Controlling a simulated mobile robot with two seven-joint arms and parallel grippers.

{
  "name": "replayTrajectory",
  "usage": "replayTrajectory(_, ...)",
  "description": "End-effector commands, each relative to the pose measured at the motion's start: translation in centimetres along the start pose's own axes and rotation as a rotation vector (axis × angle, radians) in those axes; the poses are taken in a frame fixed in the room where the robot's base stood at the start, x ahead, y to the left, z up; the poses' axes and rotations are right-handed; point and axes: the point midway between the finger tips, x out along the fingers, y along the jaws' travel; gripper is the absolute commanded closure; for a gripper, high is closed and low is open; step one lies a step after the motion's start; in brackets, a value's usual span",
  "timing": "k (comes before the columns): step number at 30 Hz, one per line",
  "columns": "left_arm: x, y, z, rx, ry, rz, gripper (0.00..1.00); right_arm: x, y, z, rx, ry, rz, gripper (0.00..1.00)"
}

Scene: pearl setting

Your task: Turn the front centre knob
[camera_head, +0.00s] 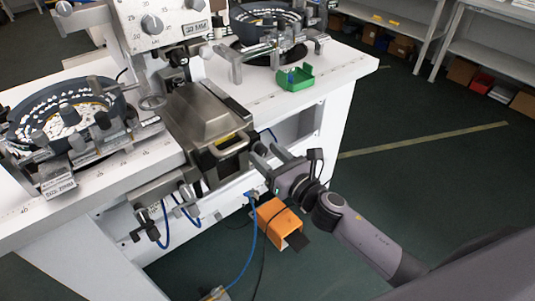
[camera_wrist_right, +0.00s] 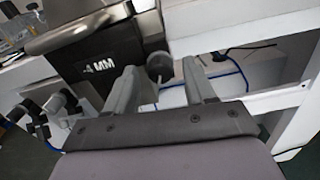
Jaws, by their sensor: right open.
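A dark round knob (camera_wrist_right: 160,67) on a pale stem shows in the right wrist view, at the front of the machine beside a black block with white lettering. My right gripper (camera_wrist_right: 160,70) is open, with one finger on each side of the knob in that view. I cannot tell whether either finger touches it. In the head view my right gripper (camera_head: 266,153) is at the front edge of the machine, just right of the metal housing (camera_head: 205,112). The knob is hard to make out there, close to the fingers. My left gripper is not in view.
Bowl feeders stand on the white bench at left (camera_head: 65,113) and at the back (camera_head: 265,18). A green part (camera_head: 294,78) lies on the bench. Blue tubes (camera_head: 252,235) hang at the front, near an orange box (camera_head: 279,222). The floor at right is clear.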

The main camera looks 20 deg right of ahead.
Motion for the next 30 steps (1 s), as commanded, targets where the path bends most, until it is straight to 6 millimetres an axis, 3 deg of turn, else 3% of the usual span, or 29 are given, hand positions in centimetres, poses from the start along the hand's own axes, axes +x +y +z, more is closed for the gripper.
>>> replayTrajectory(10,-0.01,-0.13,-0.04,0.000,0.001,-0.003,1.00,0.40,0.03,-0.03,0.001,0.001,0.000,0.46)
replayTrajectory(11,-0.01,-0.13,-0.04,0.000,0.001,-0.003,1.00,0.40,0.02,-0.03,0.001,0.001,0.000,0.52)
replayTrajectory(15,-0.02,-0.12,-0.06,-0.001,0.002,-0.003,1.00,0.38,0.02,-0.03,0.001,0.001,0.000,0.98)
replayTrajectory(16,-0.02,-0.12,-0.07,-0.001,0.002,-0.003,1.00,0.38,0.02,-0.03,0.001,0.001,0.000,1.00)
replayTrajectory(30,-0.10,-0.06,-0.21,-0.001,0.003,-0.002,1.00,0.36,0.02,-0.03,0.101,0.001,0.000,1.00)
